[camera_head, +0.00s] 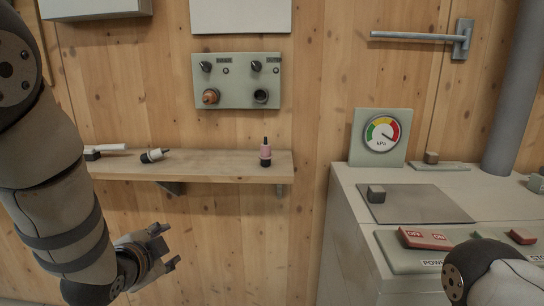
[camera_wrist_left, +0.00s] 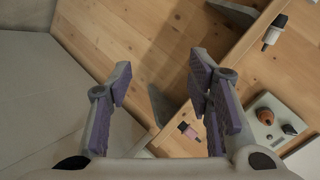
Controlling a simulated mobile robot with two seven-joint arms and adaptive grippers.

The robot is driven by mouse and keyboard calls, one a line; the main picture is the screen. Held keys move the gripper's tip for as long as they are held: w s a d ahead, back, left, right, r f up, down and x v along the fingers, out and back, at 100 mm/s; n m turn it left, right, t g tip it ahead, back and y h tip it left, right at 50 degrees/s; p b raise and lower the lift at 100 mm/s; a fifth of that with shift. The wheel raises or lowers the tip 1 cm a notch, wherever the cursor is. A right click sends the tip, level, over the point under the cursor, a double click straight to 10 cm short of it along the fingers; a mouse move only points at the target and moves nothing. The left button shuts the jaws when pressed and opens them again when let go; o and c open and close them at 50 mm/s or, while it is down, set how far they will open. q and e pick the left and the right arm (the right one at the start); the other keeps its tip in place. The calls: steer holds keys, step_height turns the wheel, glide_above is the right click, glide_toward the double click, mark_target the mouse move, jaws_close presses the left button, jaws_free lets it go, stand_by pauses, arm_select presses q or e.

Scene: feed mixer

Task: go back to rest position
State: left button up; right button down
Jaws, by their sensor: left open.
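My left gripper (camera_head: 167,247) is open and empty, below the wooden shelf (camera_head: 220,165) and in front of the wood wall. In the left wrist view its two fingers (camera_wrist_left: 160,85) stand wide apart with nothing between their tips. My left arm comes down along the left side of the head view. Part of my right arm shows at the bottom right, over the grey machine's front; its gripper is out of view.
A pink-and-black plug (camera_head: 265,153) stands on the shelf's right end; a white-and-black plug (camera_head: 153,155) lies further left. A socket panel (camera_head: 237,81) hangs above. The grey machine (camera_head: 349,215) with a pressure gauge (camera_head: 381,134) and red switches (camera_head: 425,239) fills the right.

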arm_select(q)
steer(key=s+a+f+n+g, duration=0.1)
steer(key=s+f+n+g, duration=0.7)
steer(key=s+f, duration=1.6)
steer(key=s+f+n+g, duration=0.1)
steer(key=s+n+g, duration=0.3)
steer(key=s, duration=1.9)
steer(key=shift+s+d+f+g, duration=0.15)
steer(key=shift+d+f+g, duration=0.15)
steer(key=shift+g, duration=0.9)
arm_select(e)
steer(key=shift+s+r, duration=0.2)
steer(key=shift+s, duration=0.05)
arm_select(q)
steer(key=shift+o, duration=0.3)
